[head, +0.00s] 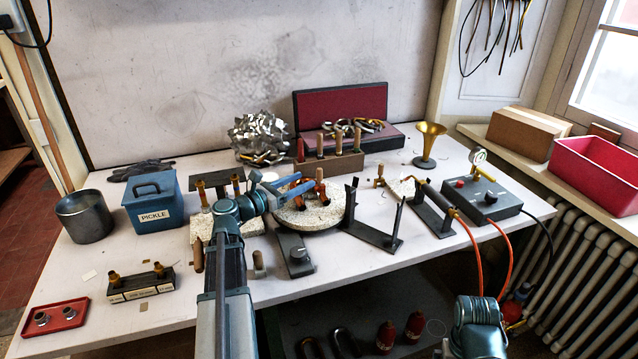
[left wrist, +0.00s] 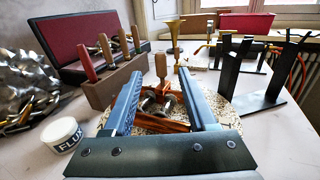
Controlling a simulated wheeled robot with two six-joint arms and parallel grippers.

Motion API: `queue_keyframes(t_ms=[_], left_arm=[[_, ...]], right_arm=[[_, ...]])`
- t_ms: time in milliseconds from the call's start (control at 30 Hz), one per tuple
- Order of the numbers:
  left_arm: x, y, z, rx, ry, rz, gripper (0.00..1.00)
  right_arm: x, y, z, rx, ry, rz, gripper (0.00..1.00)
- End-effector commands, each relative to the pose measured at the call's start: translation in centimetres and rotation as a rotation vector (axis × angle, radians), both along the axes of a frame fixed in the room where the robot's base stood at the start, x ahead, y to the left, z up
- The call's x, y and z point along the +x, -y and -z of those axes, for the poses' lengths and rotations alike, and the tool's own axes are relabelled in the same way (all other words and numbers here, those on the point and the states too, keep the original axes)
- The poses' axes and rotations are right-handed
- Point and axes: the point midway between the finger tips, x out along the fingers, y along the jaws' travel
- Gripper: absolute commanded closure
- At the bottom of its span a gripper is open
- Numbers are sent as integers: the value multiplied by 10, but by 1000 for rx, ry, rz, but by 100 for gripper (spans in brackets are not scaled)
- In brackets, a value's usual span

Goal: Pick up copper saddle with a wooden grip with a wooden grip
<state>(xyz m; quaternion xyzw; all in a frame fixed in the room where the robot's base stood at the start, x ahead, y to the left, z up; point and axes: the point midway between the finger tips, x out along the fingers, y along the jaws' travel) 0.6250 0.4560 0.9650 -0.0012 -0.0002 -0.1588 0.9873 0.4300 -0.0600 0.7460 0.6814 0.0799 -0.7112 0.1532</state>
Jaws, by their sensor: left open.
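The copper saddle (head: 320,191) with its upright wooden grip stands on a round speckled disc (head: 322,216) in the head view. In the left wrist view, the copper saddle (left wrist: 172,122) shows between and beyond my fingers, with its wooden grip (left wrist: 161,66) rising behind. My left gripper (head: 309,184) is open, its two blue fingers reaching over the disc on either side of the copper work. It also shows in the left wrist view (left wrist: 158,76). I cannot tell whether a finger touches the saddle. My right gripper is out of view; only part of that arm shows at lower right.
A wooden block with several handled tools (head: 330,165) stands behind the disc. A dark forked stand (head: 374,233) is to its right. The blue pickle box (head: 154,203) and a metal pot (head: 84,216) are at left. A flux jar (left wrist: 62,135) is near the left finger.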

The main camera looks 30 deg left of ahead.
Motion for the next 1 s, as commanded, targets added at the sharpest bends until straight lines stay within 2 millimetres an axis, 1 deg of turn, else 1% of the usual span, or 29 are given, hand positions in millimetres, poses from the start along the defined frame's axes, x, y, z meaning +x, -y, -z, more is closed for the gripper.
queue_keyframes(t_ms=[200, 367, 467, 567, 700, 800, 1000], left_arm=[[19, 6, 0, 1, -1, 3, 42], [22, 8, 0, 2, 0, 1, 42], [27, 9, 0, 2, 0, 3, 42], [38, 13, 1, 2, 0, 4, 42], [59, 19, 1, 2, 0, 4, 42], [69, 23, 1, 2, 0, 4, 42], [71, 24, 1, 2, 0, 1, 42]], right_arm=[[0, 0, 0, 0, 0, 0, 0], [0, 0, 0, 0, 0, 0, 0], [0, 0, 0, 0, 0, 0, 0], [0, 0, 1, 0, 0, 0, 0], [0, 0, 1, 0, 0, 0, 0], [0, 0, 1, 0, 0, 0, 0], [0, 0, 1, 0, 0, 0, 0]])
